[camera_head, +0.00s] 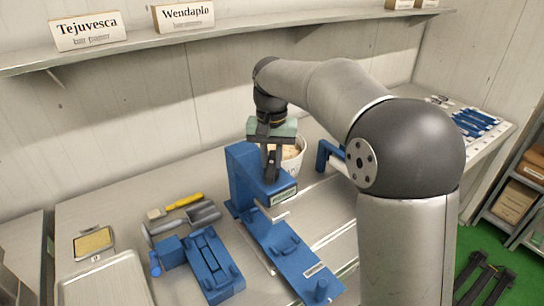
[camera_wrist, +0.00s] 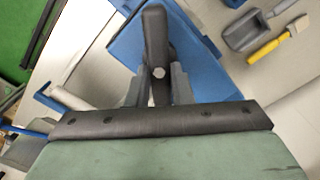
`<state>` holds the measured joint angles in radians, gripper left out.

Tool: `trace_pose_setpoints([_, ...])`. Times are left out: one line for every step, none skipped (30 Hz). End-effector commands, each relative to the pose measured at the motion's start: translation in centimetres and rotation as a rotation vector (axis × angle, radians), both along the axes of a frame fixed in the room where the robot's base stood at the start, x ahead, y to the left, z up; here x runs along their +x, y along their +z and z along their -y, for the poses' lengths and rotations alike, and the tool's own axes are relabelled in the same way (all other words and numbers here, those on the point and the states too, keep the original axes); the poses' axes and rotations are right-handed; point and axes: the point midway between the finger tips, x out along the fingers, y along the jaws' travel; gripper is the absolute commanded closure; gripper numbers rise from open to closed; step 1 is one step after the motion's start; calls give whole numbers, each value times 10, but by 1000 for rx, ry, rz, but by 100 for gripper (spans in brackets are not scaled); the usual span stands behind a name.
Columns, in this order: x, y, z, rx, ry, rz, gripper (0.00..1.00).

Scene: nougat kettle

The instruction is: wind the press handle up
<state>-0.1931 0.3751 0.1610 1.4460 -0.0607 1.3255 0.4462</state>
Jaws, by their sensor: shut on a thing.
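The blue press (camera_head: 246,180) stands on the bench in the middle of the head view, with a labelled front and a long blue base. My gripper (camera_head: 272,150) is above the press top, pointing down. In the wrist view my gripper (camera_wrist: 157,78) is shut on the dark press handle (camera_wrist: 155,35), a rounded bar with a bolt head, which lies between the two grey fingers. The blue press body (camera_wrist: 205,70) lies behind it. In the head view my fingers and wrist hide much of the handle, so its exact angle is hard to tell.
A white tub (camera_head: 293,160) stands right behind the press. A blue fixture (camera_head: 208,262), a grey scoop (camera_head: 203,215) and a yellow-handled brush (camera_head: 184,201) lie to the left. A shelf (camera_head: 240,37) with boxes runs along the wall above.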

Motion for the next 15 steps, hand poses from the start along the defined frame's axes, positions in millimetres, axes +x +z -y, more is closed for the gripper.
trace_pose_setpoints([0,0,0,0,7,0,100])
trace_pose_setpoints([0,0,0,0,9,0,100])
trace_pose_setpoints([0,0,0,0,12,0,100])
trace_pose_setpoints([0,0,0,0,13,0,100])
trace_pose_setpoints([0,0,0,0,14,0,100])
trace_pose_setpoints([0,0,0,0,14,0,100])
trace_pose_setpoints([0,0,0,0,15,0,100])
trace_pose_setpoints([0,0,0,0,14,0,100])
trace_pose_setpoints([0,0,0,0,14,0,100])
trace_pose_setpoints([0,0,0,0,14,0,100])
trace_pose_setpoints([0,0,0,0,14,0,100])
trace_pose_setpoints([0,0,0,0,14,0,100])
trace_pose_setpoints([0,0,0,0,14,0,100])
trace_pose_setpoints([0,0,0,0,14,0,77])
trace_pose_setpoints([0,0,0,0,14,0,66])
